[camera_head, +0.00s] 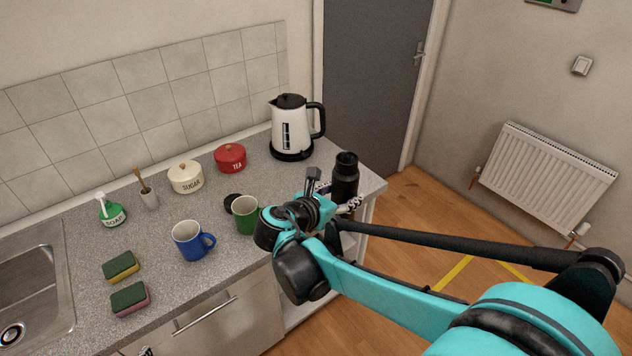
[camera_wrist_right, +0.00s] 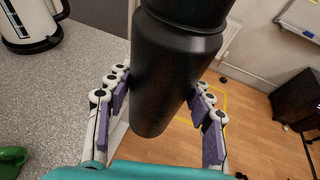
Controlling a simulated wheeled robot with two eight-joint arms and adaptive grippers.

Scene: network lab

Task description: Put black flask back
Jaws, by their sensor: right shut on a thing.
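The black flask (camera_head: 345,178) is near the right end of the counter and looks about upright in the head view. My right gripper (camera_head: 335,197) is shut on it, partly hidden behind my own arm. In the right wrist view, the dark body of the flask (camera_wrist_right: 175,75) lies between the two finger pads of the gripper (camera_wrist_right: 162,108). The flask's lower part is hidden in the head view, and I cannot tell whether it touches the counter. Only a small tip, seemingly of my left gripper (camera_head: 146,351), shows at the bottom edge.
On the counter (camera_head: 215,275) stand a white kettle (camera_head: 291,128), a red tea pot (camera_head: 230,158), a sugar pot (camera_head: 186,177), a green mug (camera_head: 246,215), a blue mug (camera_head: 190,241) and sponges (camera_head: 121,266). Floor lies beyond the right edge.

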